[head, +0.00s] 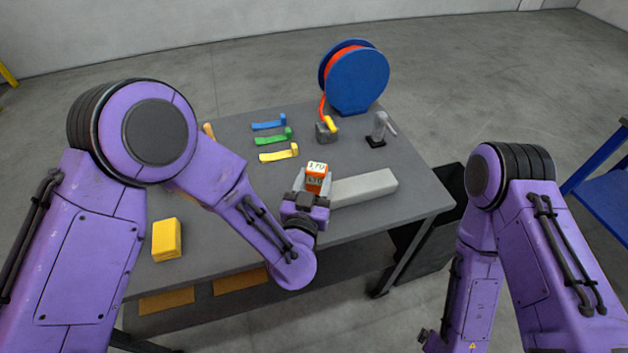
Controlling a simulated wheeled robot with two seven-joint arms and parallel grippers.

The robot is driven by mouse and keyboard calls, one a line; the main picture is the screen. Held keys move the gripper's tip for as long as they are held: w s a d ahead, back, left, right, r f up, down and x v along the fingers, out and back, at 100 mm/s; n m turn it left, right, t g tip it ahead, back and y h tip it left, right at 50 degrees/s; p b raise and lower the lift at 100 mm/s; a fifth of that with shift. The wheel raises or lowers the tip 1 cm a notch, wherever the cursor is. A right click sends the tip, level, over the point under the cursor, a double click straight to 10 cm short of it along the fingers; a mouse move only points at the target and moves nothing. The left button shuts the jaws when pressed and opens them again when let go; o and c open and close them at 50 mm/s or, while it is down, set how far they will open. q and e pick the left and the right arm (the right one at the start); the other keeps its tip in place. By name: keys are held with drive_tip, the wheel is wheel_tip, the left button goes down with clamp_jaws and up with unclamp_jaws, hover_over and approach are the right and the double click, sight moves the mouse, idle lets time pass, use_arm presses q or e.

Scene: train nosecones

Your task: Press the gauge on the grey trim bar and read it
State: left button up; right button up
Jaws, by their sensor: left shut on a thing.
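The grey trim bar (365,187) lies on the table near its front right. The orange gauge (317,171) is upright at the bar's left end. My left gripper (313,185) is shut on the gauge from the near side. A pale display with dark digits shows on the gauge's top, perhaps 370, but too small to read surely. A darker panel shows on its near face. The gripper hides the gauge's foot, so I cannot tell whether it touches the bar. My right gripper (428,338) hangs low at the bottom edge, mostly hidden, its jaws unclear.
Blue (269,124), green (273,137) and yellow (279,154) handled pieces lie behind. A blue hose reel (356,80), a grey block (326,132) and a small grey clamp-like tool (379,130) stand farther back. A yellow block (166,240) sits front left. A dark bin (430,247) stands right.

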use_arm(q)
drive_tip(key=shift+w, duration=0.1)
drive_tip(key=shift+s, duration=0.2)
drive_tip(key=shift+w+f, duration=0.1)
drive_tip(key=shift+f, duration=0.15)
drive_tip(key=shift+f+b, duration=0.35)
drive_tip(key=shift+b, duration=0.2)
idle(1.1)
wheel_tip(320, 180, up, 7)
drive_tip(key=p, duration=0.6)
drive_tip(key=shift+r, duration=0.15)
idle(0.5)
